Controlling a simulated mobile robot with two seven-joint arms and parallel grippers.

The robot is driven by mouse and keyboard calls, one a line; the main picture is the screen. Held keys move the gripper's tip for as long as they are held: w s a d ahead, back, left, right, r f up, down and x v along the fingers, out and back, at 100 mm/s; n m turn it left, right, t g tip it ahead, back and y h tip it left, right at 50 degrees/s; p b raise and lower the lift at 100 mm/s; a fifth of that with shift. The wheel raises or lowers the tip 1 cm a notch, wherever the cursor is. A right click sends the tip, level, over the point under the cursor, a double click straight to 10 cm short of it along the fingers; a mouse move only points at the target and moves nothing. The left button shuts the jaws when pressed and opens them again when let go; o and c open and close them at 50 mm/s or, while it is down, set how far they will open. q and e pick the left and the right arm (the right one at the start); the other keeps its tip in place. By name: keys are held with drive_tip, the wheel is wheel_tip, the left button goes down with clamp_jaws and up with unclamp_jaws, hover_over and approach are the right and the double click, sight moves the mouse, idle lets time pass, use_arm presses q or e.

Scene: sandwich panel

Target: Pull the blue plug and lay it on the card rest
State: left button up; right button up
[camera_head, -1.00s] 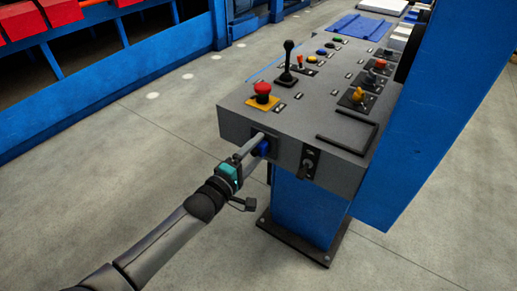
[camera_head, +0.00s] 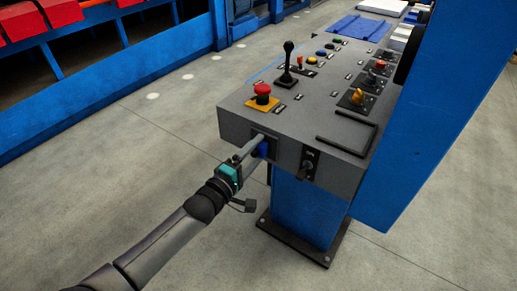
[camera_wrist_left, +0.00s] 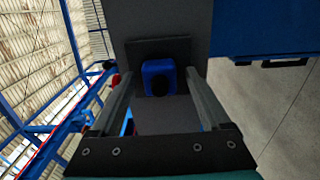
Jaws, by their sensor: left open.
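The blue plug (camera_head: 261,149) sits in a dark plate on the front face of the grey console. In the left wrist view the plug (camera_wrist_left: 150,67) is a blue block with a dark round end, near the middle. My left gripper (camera_wrist_left: 156,78) is open, with one finger on each side of the plug and a gap to each. In the head view my left gripper (camera_head: 256,146) reaches the front face from the lower left and partly covers the plug. A black rectangular frame (camera_head: 347,139) on the console's top, near its front right, looks like the card rest. My right gripper is not in view.
A red mushroom button (camera_head: 262,90) and a black lever (camera_head: 288,62) stand on the console top. A switch (camera_head: 308,164) sits on the front face right of the plug. A blue panel (camera_head: 432,110) rises along the right side. The floor at left is clear.

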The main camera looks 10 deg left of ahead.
sight(253, 155)
use_arm(q)
drive_tip(key=shift+c, duration=0.2)
idle(0.3)
clamp_jaws()
idle(0.4)
drive_tip(key=shift+s+p, duration=0.15)
drive_tip(key=shift+p, duration=0.15)
drive_tip(key=shift+p+v, duration=1.6)
drive_tip(key=shift+v, duration=1.25)
